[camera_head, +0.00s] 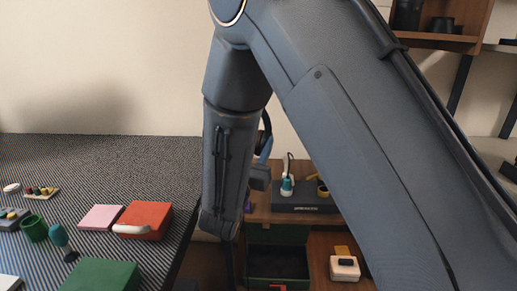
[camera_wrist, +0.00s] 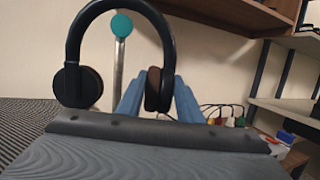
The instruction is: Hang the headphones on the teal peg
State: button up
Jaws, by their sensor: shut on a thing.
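The black headphones (camera_wrist: 163,28) are upright in the wrist view, with the headband arched at the top and one ear cup (camera_wrist: 77,86) hanging free at left. My gripper (camera_wrist: 158,95) is shut on the other ear cup, with a blue finger on each side of it. The teal peg (camera_wrist: 121,25) has a round teal end near a pale metal post (camera_wrist: 119,70). It appears inside the headband's arch, just below the band. I cannot tell whether it is through the loop or behind it. In the head view my arm hides most of the headphones (camera_head: 266,130), and I cannot make out the peg.
A wooden shelf (camera_head: 432,38) is at the upper right. A dark block (camera_head: 308,203) with tools stands on a lower wooden surface. A striped table (camera_head: 150,165) at left holds a red box (camera_head: 145,218), a green box (camera_head: 102,276) and small items. Cables (camera_wrist: 222,110) lie right of my gripper.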

jog(key=shift+w+f+b, duration=0.15)
jog(key=shift+w+b, duration=0.3)
jog(key=shift+w, duration=0.95)
jog(key=shift+w+f+b, duration=0.55)
jog(key=shift+f, duration=0.15)
jog(key=o, duration=1.3)
jog(key=shift+o, duration=0.2)
jog(key=shift+f, duration=0.1)
